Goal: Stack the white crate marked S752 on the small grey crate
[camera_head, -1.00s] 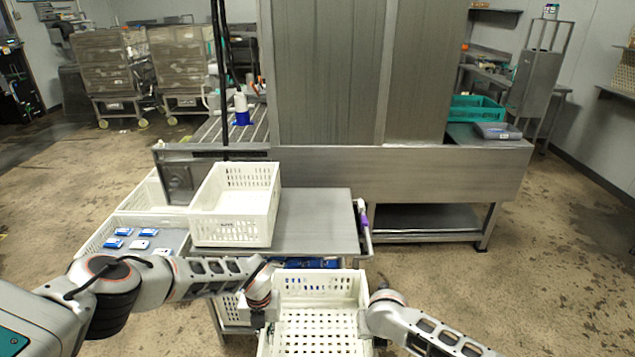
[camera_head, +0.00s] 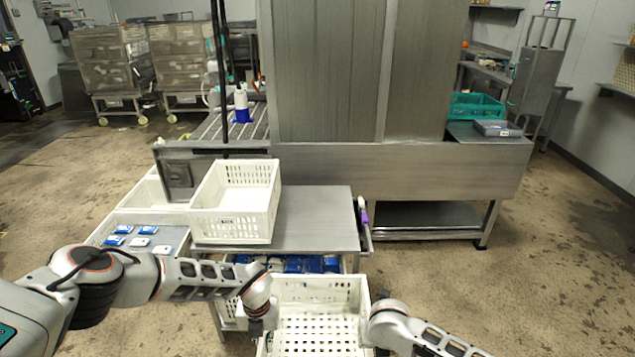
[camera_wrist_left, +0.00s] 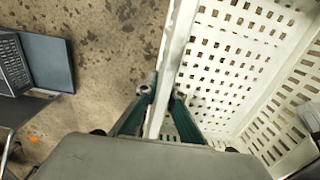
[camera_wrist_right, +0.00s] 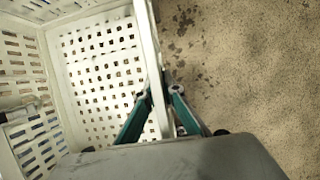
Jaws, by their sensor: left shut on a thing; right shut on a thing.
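A white perforated crate (camera_head: 320,332) hangs at the bottom centre of the head view, held between my two grippers. My left gripper (camera_wrist_left: 163,96) is shut on one side rim in the left wrist view; the crate (camera_wrist_left: 228,62) looks empty there. My right gripper (camera_wrist_right: 159,93) is shut on the opposite rim in the right wrist view, where the crate (camera_wrist_right: 105,65) also shows. No mark on this crate is visible. A second white crate (camera_head: 235,228) stands on the steel table with a dark, unreadable label. I cannot tell which thing is the small grey crate.
The steel table (camera_head: 318,220) is bare right of the second crate. Blue packs (camera_head: 300,264) lie below its front edge. A grey tray (camera_head: 165,250) with several blue and white packs is at left. A grey box (camera_head: 497,129) and green crate (camera_head: 477,107) are far right.

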